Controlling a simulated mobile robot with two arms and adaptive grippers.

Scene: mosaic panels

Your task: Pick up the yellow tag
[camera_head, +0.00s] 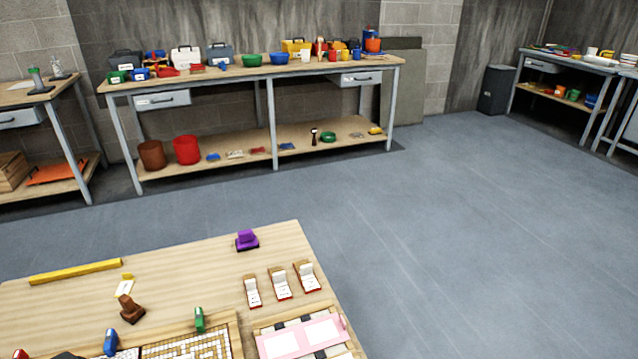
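A small pale card with a yellow upper end, which looks like the yellow tag (126,277), lies on the near wooden table at the lower left. It is small in the picture, and I cannot read any marks on it. A brown stamp-like block (131,309) stands just in front of it. A long yellow bar (75,271) lies to its left, towards the back edge. Neither of my grippers can be made out in this view. A dark shape at the bottom left edge is cut off, and I cannot tell what it is.
The near table (200,262) also holds a purple block (247,240), several small white-topped boxes (280,284), a green piece (199,319), a blue piece (110,342), a mosaic panel (190,347) and a pink panel (300,338). A loaded workbench (230,75) stands behind, across open floor.

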